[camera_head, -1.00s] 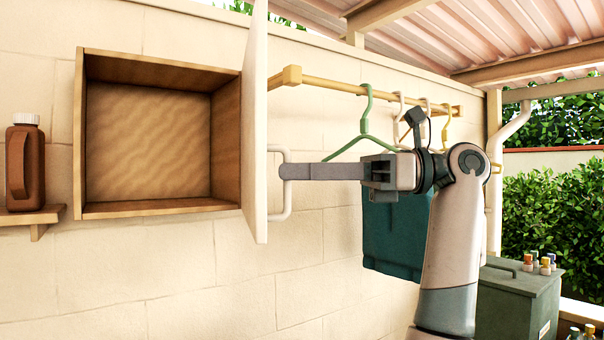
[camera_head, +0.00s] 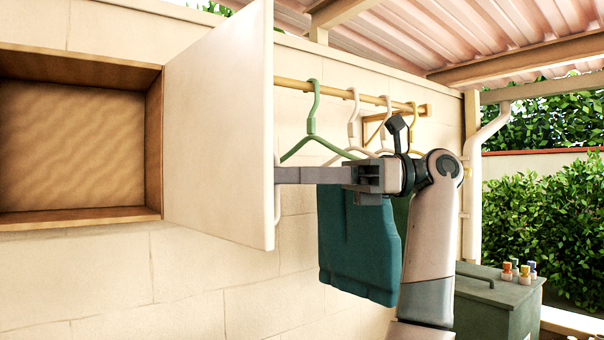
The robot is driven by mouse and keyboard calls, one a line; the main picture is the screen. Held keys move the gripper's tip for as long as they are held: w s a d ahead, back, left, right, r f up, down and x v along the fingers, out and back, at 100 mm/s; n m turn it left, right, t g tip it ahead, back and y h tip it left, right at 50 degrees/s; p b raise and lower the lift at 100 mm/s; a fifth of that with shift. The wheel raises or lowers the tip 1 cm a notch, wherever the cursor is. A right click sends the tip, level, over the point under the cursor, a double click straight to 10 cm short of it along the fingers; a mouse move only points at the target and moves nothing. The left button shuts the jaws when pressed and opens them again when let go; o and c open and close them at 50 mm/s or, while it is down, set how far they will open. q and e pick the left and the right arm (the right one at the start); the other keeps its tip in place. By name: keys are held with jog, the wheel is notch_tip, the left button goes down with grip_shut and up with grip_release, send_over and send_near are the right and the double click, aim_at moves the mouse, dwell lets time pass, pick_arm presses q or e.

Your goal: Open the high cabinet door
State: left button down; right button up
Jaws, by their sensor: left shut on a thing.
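The high cabinet (camera_head: 80,217) is a wooden box on the wall at the left, and its inside shows empty. Its white door (camera_head: 218,120) is hinged on the cabinet's right side and stands wide open, with its inner face toward me. My left gripper (camera_head: 282,175) reaches the door's free edge from the right. Its fingers are shut on the door handle, which is mostly hidden behind the door; a small piece of handle shows below the fingers. My right gripper is not in view.
A rail (camera_head: 350,98) with several hangers and a teal garment (camera_head: 357,245) is on the wall behind my left arm. A dark green box (camera_head: 497,305) with small bottles on top stands at lower right. The wall below the cabinet is clear.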

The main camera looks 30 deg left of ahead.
pick_arm(q)
jog(key=shift+s+a+r, duration=0.1)
jog(key=shift+a+r, duration=0.05)
jog(key=shift+a, duration=0.15)
